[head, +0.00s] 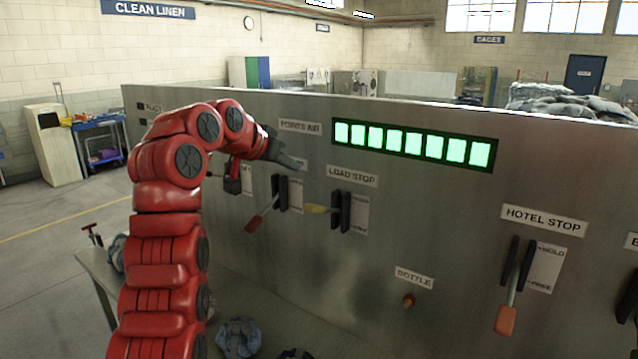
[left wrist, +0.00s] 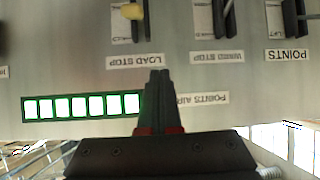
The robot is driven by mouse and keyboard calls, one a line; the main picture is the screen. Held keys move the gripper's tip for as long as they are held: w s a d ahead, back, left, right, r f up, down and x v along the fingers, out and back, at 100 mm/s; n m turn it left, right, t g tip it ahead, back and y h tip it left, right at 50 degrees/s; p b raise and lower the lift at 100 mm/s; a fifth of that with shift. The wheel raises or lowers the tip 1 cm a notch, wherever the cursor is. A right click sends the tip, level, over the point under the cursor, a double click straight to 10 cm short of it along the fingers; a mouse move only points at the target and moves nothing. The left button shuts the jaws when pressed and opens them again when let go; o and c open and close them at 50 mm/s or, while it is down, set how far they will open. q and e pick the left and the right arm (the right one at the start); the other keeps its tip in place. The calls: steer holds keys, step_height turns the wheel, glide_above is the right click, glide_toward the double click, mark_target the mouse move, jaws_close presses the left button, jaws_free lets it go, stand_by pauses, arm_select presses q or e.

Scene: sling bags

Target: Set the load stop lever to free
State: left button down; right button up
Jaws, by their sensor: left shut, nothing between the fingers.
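The load stop lever has a yellow handle (head: 317,209) that sticks out from its dark slotted bracket on the steel panel, roughly level. Its white position plate (head: 360,214) is beside the bracket; the words are too small to read. The "LOAD STOP" label (head: 352,176) is above. In the left wrist view, which is upside down, the yellow handle (left wrist: 132,11) shows at the top edge. My left gripper (head: 300,163) is shut and empty, above and left of the handle and apart from it. Its fingertips also show in the left wrist view (left wrist: 159,74). My right gripper is out of view.
A red-handled lever (head: 262,213) hangs down to the left of the load stop lever. The hotel stop lever (head: 506,318), orange-handled, points down at the right. A row of lit green windows (head: 412,143) and a bottle knob (head: 408,300) are also on the panel (head: 450,220).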

arm_select(q)
steer(key=shift+m+g, duration=0.5)
steer(key=shift+g, duration=0.3)
steer(key=s, duration=0.1)
steer(key=s+r, duration=0.2)
steer(key=s, duration=0.1)
steer(key=shift+d+r, duration=0.15)
steer(key=shift+d, duration=0.25)
steer(key=p, duration=0.7)
glide_above(310, 204)
steer(key=w+d, duration=0.1)
steer(key=w, duration=0.1)
step_height(310, 204, down, 7)
steer(key=shift+r, duration=0.1)
steer(key=shift+s+a+f+p, duration=0.15)
steer(key=shift+s+f+p, duration=0.1)
steer(key=shift+f+p, duration=0.15)
steer(key=shift+s+a+f+p, duration=0.15)
steer(key=shift+s+f+p, duration=0.1)
steer(key=shift+f, duration=0.2)
steer(key=shift+s+a+f+p, duration=0.1)
steer(key=shift+f+p, duration=0.1)
steer(key=shift+f, duration=0.15)
steer(key=shift+s+f+p, duration=0.1)
steer(key=shift+f+p, duration=0.05)
steer(key=shift+f, duration=0.2)
